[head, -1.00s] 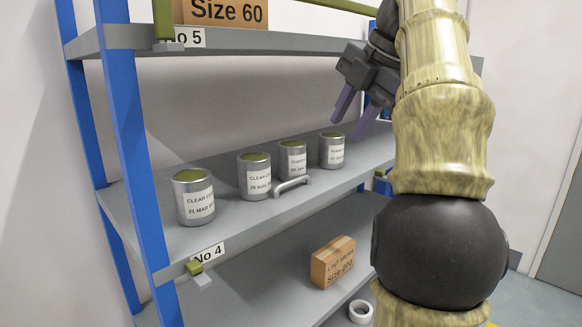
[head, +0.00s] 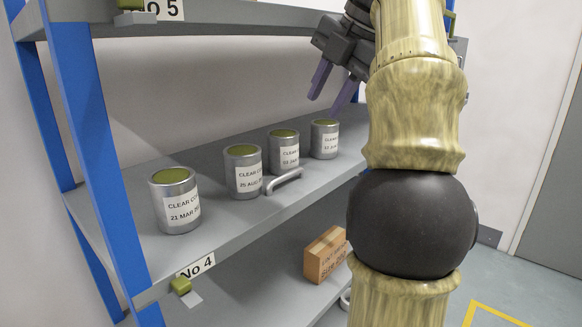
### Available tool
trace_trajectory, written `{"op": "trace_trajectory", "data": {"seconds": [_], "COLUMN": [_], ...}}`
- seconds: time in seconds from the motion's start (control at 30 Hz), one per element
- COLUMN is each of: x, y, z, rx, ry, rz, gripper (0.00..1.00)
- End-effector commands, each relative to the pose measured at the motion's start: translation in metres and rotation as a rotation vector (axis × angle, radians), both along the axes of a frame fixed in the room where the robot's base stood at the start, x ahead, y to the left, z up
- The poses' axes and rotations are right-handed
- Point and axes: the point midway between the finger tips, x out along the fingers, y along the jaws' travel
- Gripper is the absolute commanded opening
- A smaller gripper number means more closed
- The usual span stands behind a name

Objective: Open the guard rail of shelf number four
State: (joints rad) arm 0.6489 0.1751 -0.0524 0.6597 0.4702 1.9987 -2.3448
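Shelf number four (head: 228,232) is a grey board with a "No 4" label (head: 195,267) at its front left corner. A small green block (head: 180,286) sits beside the label. A grey bent handle (head: 283,182) shows near the shelf's front edge, before the cans. I cannot make out a long rail along this edge. My gripper (head: 326,98) is above the far right end of the row of cans, apart from the handle. Its two purple fingers are spread and nothing is between them. My own arm hides the shelf's right end.
Several silver cans with green lids, such as the leftmost can (head: 174,202), stand on shelf four. Shelf five (head: 215,17) is above. A cardboard box (head: 325,254) is on the shelf below. A blue post (head: 97,150) stands left. Open floor (head: 495,285) is at right.

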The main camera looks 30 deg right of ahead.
Motion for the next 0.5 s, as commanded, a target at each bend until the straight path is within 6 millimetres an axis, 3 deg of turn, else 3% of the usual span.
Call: {"op": "trace_trajectory", "data": {"seconds": [0.5], "x": [0.031], "y": [0.012], "z": [-0.066], "rx": [0.001], "ry": [0.003], "rz": [0.002], "gripper": [0.34]}}
